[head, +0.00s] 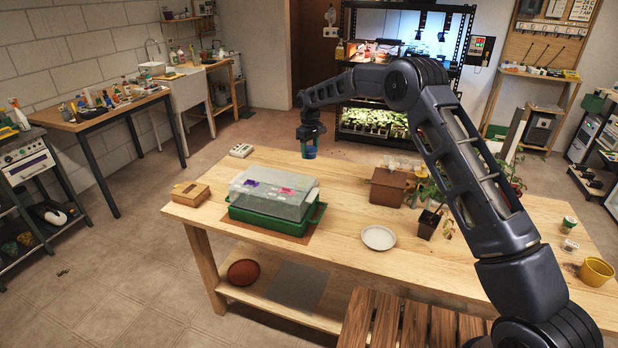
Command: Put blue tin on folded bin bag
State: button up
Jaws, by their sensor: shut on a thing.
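My gripper (309,143) points down over the back edge of the wooden table. It is shut on a small blue tin (310,153), whose upper part the fingers cover. Whether the tin touches the tabletop or hangs just above it, I cannot tell. A flat dark grey rectangle (297,286) lies on the table's lower shelf at the front; it looks like the folded bin bag, but its material is too small to make out. My gripper is far behind and above it.
A green tray with a clear lid (272,190) stands on the table (340,225), left of centre. A wooden box (190,193), a white plate (378,238), a brown box (388,188) and potted plants (430,222) stand around. A reddish bowl (244,272) sits beside the grey rectangle.

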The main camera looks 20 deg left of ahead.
notch_tip(320, 180, down, 13)
jog(key=shift+f, duration=0.1)
dwell(0.5)
jog(key=shift+f, duration=0.1)
jog(key=o, duration=1.1)
notch_tip(320, 180, up, 12)
jog(key=shift+r, duration=0.15)
